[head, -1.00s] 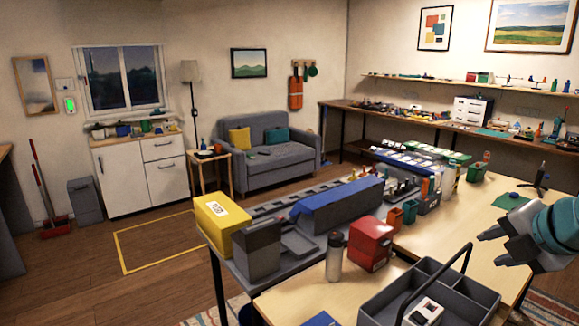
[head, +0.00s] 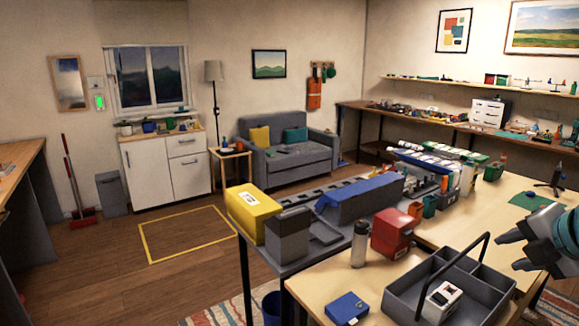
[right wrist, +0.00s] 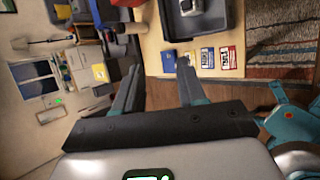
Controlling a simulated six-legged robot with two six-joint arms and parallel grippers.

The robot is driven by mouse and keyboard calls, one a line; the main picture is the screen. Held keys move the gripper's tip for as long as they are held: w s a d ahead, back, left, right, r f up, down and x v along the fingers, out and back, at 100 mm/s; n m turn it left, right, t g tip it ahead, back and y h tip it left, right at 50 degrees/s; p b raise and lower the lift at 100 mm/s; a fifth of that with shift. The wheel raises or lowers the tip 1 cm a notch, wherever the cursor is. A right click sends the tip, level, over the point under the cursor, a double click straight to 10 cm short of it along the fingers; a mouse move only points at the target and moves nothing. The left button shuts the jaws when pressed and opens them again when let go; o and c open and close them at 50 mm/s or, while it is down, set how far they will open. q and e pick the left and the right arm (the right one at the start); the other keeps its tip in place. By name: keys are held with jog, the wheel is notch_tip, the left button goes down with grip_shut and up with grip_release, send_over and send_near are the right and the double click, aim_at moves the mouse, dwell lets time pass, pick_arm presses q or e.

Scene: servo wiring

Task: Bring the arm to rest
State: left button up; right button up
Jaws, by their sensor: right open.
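My right gripper (head: 506,251) comes in from the right edge in the head view. It is open and empty, its two grey fingers pointing left above the wooden table (head: 330,283). In the right wrist view its fingers (right wrist: 158,92) are spread apart with nothing between them, and the table edge and floor show beyond. My left gripper does not show in the head view.
A grey tote (head: 400,299) with a handle holds a white device (head: 441,300). Floor inside the yellow outline (head: 187,233) is clear.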

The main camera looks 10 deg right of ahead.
jog(key=w+a+f+m+g+y+b, duration=0.15)
jog(key=a+f+m, duration=0.3)
jog(key=f, duration=0.75)
jog(key=w+a+f+m+g+y, duration=0.1)
jog(key=w+a+f+m, duration=0.15)
jog(key=a+f, duration=0.7)
jog(key=w+a+f+m+g+y+b, duration=0.15)
jog(key=f+m, duration=0.25)
jog(key=f, duration=1.1)
jog(key=s+a+f+m+g, duration=0.2)
jog(key=s+a+f+m, duration=0.4)
jog(key=s+a+f, duration=0.2)
jog(key=s+a+f+m+g, duration=0.2)
jog(key=s+a+f+m, duration=0.4)
jog(key=s+f, duration=0.6)
jog(key=s+a+b, duration=0.1)
jog(key=s+a, duration=0.1)
jog(key=s, duration=0.1)
jog(key=shift+s+f+m+g+y, duration=0.2)
jog(key=shift+f+m+g+y, duration=0.1)
jog(key=shift+m+y, duration=0.1)
jog(key=shift+a, duration=0.1)
